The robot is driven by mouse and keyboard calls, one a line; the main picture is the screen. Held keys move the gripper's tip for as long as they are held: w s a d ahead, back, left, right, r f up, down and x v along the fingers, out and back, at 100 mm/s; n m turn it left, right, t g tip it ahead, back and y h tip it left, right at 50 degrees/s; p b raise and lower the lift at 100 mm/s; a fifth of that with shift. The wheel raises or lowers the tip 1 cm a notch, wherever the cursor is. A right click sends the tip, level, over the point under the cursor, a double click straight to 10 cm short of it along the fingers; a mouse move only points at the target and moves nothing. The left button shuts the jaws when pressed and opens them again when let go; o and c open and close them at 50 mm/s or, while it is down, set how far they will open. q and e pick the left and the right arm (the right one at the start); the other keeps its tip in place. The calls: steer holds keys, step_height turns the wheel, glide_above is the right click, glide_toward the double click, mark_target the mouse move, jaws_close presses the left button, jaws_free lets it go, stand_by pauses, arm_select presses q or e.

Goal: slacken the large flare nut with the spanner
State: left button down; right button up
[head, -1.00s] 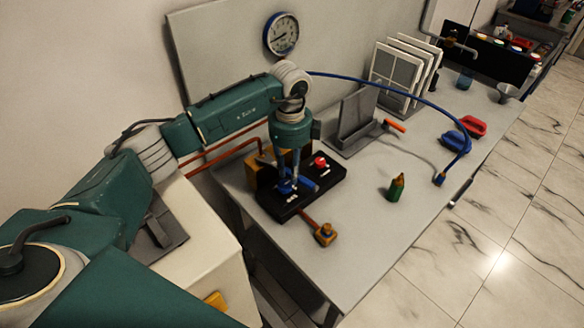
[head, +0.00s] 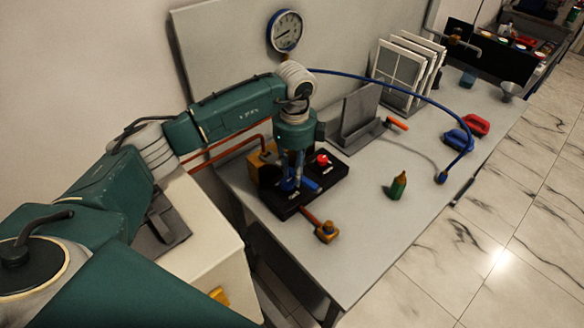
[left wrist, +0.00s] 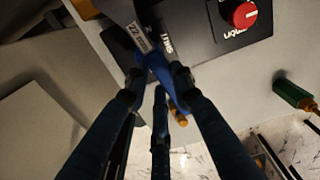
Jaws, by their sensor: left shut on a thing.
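My left gripper (head: 290,178) points down over a black manifold block (head: 333,178) on the bench. In the left wrist view its fingers (left wrist: 157,80) are shut on a spanner with a blue handle (left wrist: 160,68) and a grey part marked 22 (left wrist: 138,38). The spanner lies low over the block; whether its jaw is on a nut is hidden. A brass fitting (head: 326,232) sits at the end of a short copper pipe, in front of the block. I cannot tell which nut is the large flare nut. My right gripper is not in view.
A red knob (head: 322,160) stands on the block, close to the gripper. A grey stand (head: 357,118) is behind. The front middle is clear.

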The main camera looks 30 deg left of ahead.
mark_target(306, 182)
arm_select(q)
steer(key=shift+s+d+p, duration=0.2)
steer(key=shift+s+d, duration=0.05)
steer(key=shift+d, duration=0.75)
steer(key=shift+s+d+p, duration=0.2)
steer(key=shift+s+d, duration=0.05)
steer(key=shift+d, duration=0.7)
steer(key=shift+r, duration=0.1)
steer(key=shift+r+p, duration=1.55)
steer(key=shift+r, duration=0.7)
